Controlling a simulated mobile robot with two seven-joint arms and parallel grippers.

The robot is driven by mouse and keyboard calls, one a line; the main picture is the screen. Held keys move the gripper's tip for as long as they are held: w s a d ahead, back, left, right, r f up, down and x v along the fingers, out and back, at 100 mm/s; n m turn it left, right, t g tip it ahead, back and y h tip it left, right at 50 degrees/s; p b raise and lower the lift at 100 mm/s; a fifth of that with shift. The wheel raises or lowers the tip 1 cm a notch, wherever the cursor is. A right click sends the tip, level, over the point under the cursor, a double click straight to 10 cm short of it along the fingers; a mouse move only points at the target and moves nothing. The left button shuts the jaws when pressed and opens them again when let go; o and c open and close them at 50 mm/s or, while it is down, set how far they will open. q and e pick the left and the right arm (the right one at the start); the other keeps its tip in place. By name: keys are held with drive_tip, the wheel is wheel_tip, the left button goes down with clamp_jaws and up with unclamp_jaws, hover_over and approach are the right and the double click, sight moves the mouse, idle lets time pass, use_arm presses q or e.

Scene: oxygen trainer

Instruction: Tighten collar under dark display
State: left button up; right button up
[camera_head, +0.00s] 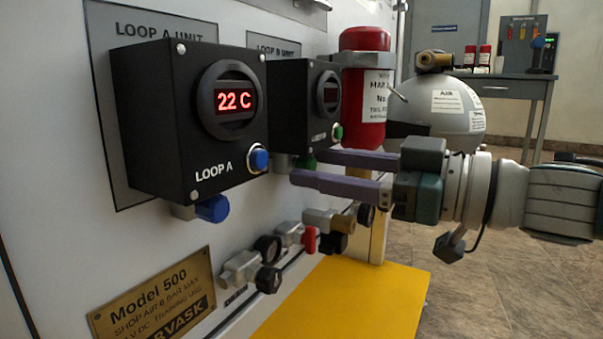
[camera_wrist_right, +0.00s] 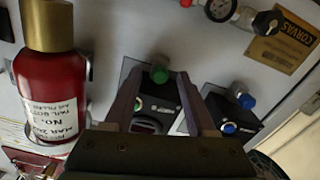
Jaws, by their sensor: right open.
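The unit with the dark display (camera_head: 328,93) is a black box on the wall panel, labelled Loop B. In the right wrist view the fingers (camera_wrist_right: 160,80) stand on either side of the collar with gaps; contact cannot be told. My left gripper is not in view.
The Loop A box (camera_head: 160,110) reads 22 C and has a blue collar (camera_head: 213,208) beneath it. A red cylinder (camera_head: 365,115) stands right of the dark unit. Several valves (camera_head: 290,237) lie below, above a yellow platform (camera_head: 340,300). A round tank (camera_head: 440,105) is behind.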

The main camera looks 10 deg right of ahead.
drive_tip(key=shift+c, duration=0.4)
clamp_jaws()
